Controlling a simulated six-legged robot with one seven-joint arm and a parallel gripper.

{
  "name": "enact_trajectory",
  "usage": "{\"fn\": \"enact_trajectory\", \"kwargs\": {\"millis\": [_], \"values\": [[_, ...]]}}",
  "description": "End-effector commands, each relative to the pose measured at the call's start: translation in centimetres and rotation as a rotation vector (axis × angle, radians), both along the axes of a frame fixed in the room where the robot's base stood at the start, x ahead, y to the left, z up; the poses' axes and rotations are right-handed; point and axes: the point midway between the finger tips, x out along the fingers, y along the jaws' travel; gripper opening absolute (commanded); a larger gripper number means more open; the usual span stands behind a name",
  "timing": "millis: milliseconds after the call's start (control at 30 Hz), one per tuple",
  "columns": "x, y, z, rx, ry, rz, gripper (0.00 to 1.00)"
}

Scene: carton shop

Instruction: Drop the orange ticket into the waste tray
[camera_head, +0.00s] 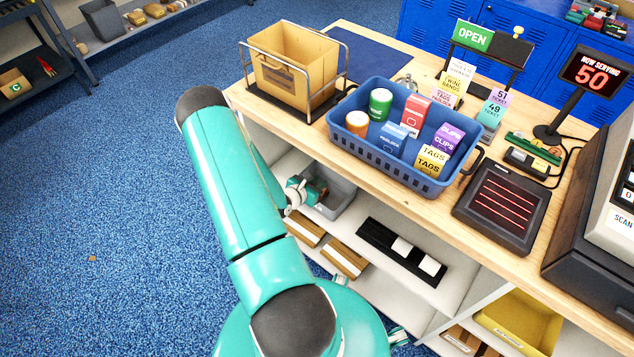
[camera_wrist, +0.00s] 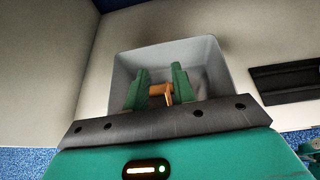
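The waste tray is a grey bin (camera_wrist: 213,62) on the shelf under the counter. It also shows in the camera_head view (camera_head: 341,196), partly behind my arm. My gripper (camera_wrist: 161,88) points down into the tray, its two green fingers apart. A small orange piece, which looks like the ticket (camera_wrist: 157,89), spans the gap between the fingers and appears held.
The counter (camera_head: 400,205) overhangs the shelf. A blue basket (camera_head: 400,170) of packets stands above. A small orange-brown scrap (camera_head: 92,258) lies on the floor.

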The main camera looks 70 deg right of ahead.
Motion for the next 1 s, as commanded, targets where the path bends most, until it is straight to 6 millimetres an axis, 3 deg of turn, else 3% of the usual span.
{"fn": "enact_trajectory", "kwargs": {"millis": [367, 1000], "values": [[0.3, 0.6, 0.3, 0.001, 0.0, 0.001, 0.25], [4.3, 10.8, 5.6, 0.001, -0.001, 0.003, 0.25]]}}
